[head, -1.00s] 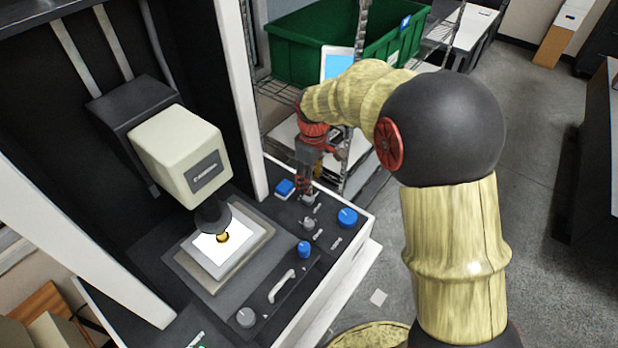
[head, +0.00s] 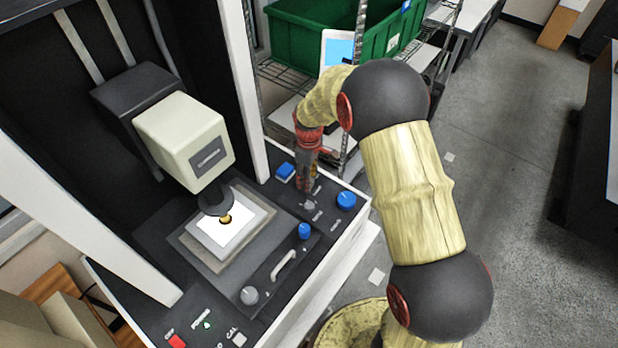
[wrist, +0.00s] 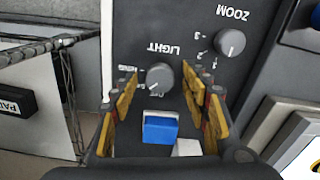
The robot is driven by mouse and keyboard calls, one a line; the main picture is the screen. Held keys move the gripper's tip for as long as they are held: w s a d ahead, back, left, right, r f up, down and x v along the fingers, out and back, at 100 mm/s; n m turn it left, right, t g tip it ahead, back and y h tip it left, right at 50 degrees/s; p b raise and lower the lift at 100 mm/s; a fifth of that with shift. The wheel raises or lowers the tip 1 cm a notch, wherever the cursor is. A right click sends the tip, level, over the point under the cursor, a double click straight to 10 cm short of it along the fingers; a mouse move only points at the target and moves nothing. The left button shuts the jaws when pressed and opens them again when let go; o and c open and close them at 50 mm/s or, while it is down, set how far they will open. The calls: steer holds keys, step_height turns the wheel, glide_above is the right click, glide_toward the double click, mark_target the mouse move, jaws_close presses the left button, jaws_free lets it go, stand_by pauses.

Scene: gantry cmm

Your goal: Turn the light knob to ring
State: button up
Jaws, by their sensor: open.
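The light knob (wrist: 160,76) is a round grey dial on the dark panel, under an upside-down LIGHT label in the wrist view. Its pale pointer mark faces the lower left, and the small position labels beside it are hard to read. My gripper (wrist: 162,88) is open, with its yellow-padded fingers on the left and right of the knob in the picture. I cannot tell whether they touch it. In the head view my gripper (head: 306,188) points down at the panel and hides the light knob.
A grey ZOOM knob (wrist: 230,42) is close by. A blue square button (wrist: 160,128) is between the fingers in the picture. A blue knob (head: 346,200), another blue knob (head: 305,231) and a handle (head: 283,265) stand on the panel. A green bin (head: 335,38) is behind.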

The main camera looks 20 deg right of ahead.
steer(key=shift+c, duration=1.3)
steer(key=c, duration=0.8)
steer(key=shift+c, duration=0.4)
steer(key=shift+m, duration=0.3)
steer(key=m, duration=0.3)
steer(key=shift+m+p, duration=0.3)
steer(key=shift+p, duration=0.05)
steer(key=shift+m, duration=2.3)
steer(key=o, duration=1.1)
